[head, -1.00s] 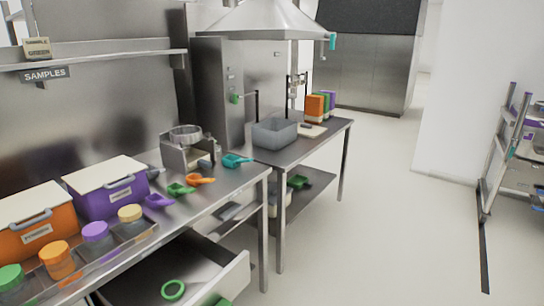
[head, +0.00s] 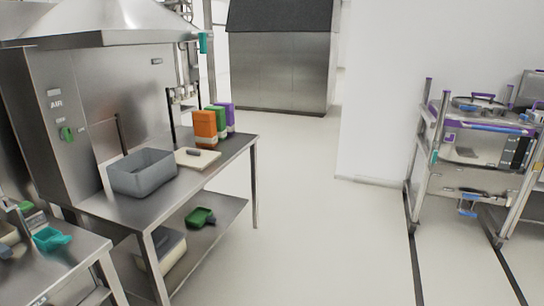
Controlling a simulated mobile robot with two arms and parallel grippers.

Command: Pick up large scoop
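A teal scoop (head: 50,239) lies on the steel counter at the lower left of the head view. A dark green scoop-like object (head: 201,217) sits on the lower shelf of the steel table; its exact shape is hard to make out. I cannot tell which of these is the large scoop. Part of a lighter green item (head: 24,208) shows at the left edge behind the teal scoop. Neither of my grippers is in view.
The steel table (head: 115,207) holds a grey bin (head: 142,172), a white board (head: 198,158) and orange, green and purple containers (head: 205,128). A pale bin (head: 165,253) is on its lower shelf. Open floor (head: 310,225) lies right, before a metal cart (head: 475,150).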

